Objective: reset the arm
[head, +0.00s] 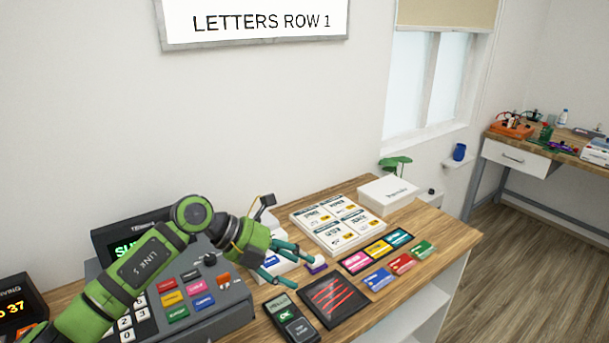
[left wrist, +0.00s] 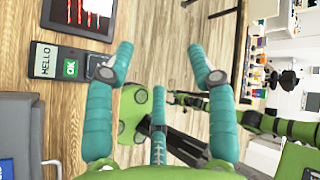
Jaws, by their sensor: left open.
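My left arm comes in from the lower left in the head view, green with dark joints. My left gripper (head: 292,266) has teal fingers spread apart, with nothing between them. It is above the counter (head: 445,240), beside the cash register (head: 215,300) and left of the colored cards. In the left wrist view, the open left gripper (left wrist: 162,62) shows its teal fingers apart, with wood floor behind them.
Near the gripper are a card terminal (head: 290,318), a dark tray with red stripes (head: 331,300), colored cards (head: 401,263), a price sheet stack (head: 337,223) and a white box (head: 388,193). A workbench (head: 540,158) stands far right. Floor between is clear.

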